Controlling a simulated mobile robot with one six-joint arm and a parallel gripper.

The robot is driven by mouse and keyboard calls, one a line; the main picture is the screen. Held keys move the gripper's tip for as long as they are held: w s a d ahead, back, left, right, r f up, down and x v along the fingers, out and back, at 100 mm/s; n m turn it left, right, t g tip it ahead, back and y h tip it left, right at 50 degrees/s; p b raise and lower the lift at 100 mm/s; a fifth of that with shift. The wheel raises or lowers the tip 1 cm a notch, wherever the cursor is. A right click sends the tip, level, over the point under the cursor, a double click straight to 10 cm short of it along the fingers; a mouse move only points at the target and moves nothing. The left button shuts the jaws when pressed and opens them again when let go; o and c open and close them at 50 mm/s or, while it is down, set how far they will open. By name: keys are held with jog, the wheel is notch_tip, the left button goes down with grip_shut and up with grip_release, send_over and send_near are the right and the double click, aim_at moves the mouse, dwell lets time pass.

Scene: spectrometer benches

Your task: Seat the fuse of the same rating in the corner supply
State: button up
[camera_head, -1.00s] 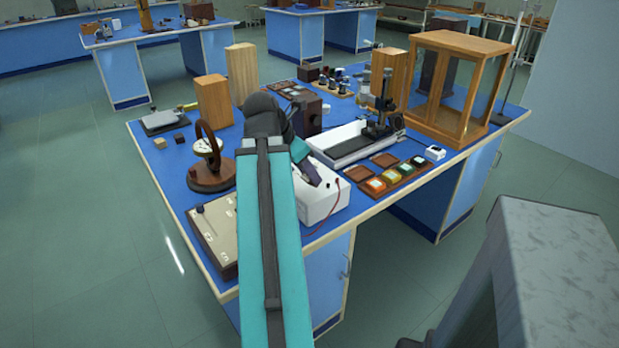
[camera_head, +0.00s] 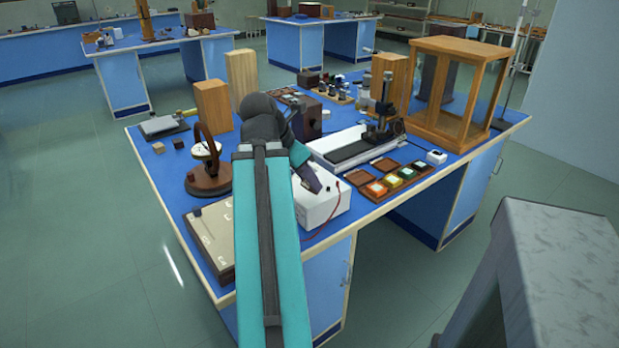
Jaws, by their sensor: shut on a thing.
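A white box-shaped unit (camera_head: 322,212), which looks like the supply, stands at the near corner of the blue bench. A thin red lead runs down its right side. My gripper (camera_head: 313,184) is dark and points down at the top of this white unit. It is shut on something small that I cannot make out. My arm and wrist hide the left part of the unit, and I cannot tell whether the gripper touches it. A brown tray (camera_head: 364,193) with several coloured compartments lies to the right of the unit. I can make out no fuse or rating marking.
A beige panel (camera_head: 212,238) lies at the left front edge. A dark ring on a round wooden base (camera_head: 208,183) stands behind it. A white-sided instrument (camera_head: 345,143) and a wood-framed glass case (camera_head: 462,90) stand farther back.

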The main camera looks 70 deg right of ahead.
jog(key=shift+r+p, duration=0.25)
jog(key=shift+p, duration=0.05)
jog(key=shift+r+p, duration=0.35)
jog(key=shift+p, duration=0.1)
jog(key=shift+r, duration=0.25)
jog(key=shift+r+p, duration=0.7)
jog(key=shift+p, duration=0.25)
jog(key=shift+w, duration=0.15)
